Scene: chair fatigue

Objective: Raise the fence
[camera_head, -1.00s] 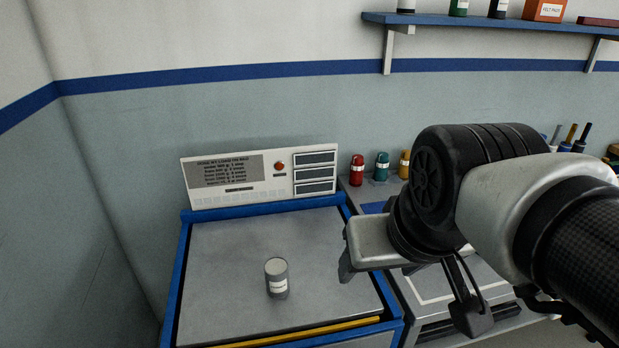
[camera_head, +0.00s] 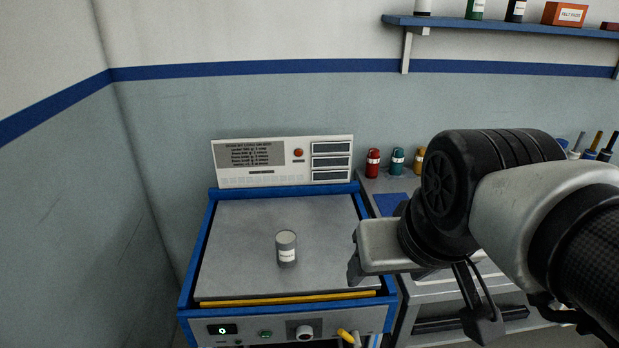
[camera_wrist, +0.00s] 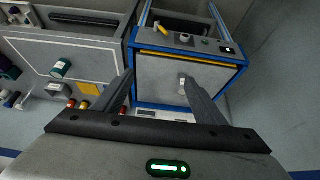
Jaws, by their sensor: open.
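A blue-framed machine with a grey top plate (camera_head: 245,240) stands at centre left in the head view. A yellow bar (camera_head: 290,299), probably the fence, lies low along the plate's front edge; it also shows in the wrist view (camera_wrist: 190,58). A yellow-handled lever (camera_head: 346,336) sticks out of the front panel; it appears in the wrist view too (camera_wrist: 164,29). A grey labelled canister (camera_head: 286,249) stands upright on the plate. My gripper (camera_head: 418,298) is open and empty, right of the plate. In the wrist view its fingers (camera_wrist: 158,82) point toward the machine.
The front panel has a display reading 0 (camera_head: 222,329), a green button (camera_head: 265,334) and a round knob (camera_head: 304,332). A sign panel with a red button (camera_head: 298,153) stands behind the plate. Small coloured bottles (camera_head: 373,163) stand on the grey bench at right. A wall shelf (camera_head: 500,27) is above.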

